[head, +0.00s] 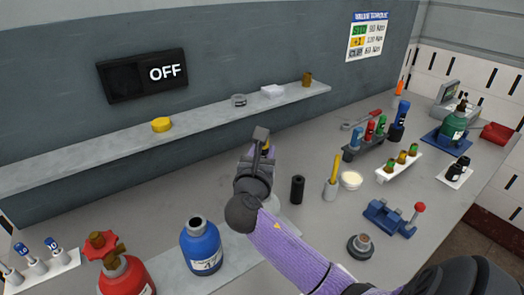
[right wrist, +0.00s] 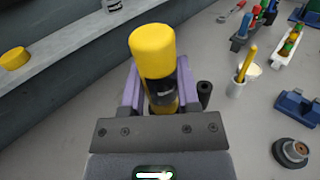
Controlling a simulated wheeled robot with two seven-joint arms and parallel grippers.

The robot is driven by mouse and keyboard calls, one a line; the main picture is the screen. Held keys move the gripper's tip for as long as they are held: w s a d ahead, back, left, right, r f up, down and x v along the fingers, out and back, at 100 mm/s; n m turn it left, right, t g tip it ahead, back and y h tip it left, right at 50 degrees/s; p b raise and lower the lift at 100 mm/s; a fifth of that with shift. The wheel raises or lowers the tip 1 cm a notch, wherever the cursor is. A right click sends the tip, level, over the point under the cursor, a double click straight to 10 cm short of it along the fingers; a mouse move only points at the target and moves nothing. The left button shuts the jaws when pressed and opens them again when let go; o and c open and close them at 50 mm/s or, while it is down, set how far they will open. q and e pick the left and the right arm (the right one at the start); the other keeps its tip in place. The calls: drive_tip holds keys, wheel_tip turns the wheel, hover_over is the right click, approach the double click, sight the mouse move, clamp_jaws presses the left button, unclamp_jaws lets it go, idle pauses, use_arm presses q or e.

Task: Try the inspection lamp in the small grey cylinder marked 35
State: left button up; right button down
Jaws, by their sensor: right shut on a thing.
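My right gripper (head: 264,148) is raised over the bench, in front of the shelf. In the right wrist view its purple fingers (right wrist: 157,92) are shut on a yellow and black cylindrical object (right wrist: 153,52), which looks like the inspection lamp. The object stands up out of the jaws, its yellow end away from the palm. In the head view the gripper mostly hides it. I cannot make out a grey cylinder marked 35; my right arm covers part of the bench. A blue cylinder (head: 202,248) and a red cylinder (head: 126,276) stand at the front left. My left gripper is not in view.
A black cylinder (head: 297,189) stands close right of my right arm. A cup (head: 331,188) with a yellow stick, a blue vise (head: 388,217) and racks are further right. A shelf (head: 200,118) runs behind, under a sign (head: 142,75) reading OFF.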

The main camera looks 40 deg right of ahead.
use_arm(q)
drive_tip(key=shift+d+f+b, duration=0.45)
use_arm(e)
drive_tip(key=shift+f, duration=0.8)
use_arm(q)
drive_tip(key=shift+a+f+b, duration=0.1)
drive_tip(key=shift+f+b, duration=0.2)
use_arm(e)
drive_tip(key=shift+f, duration=0.5)
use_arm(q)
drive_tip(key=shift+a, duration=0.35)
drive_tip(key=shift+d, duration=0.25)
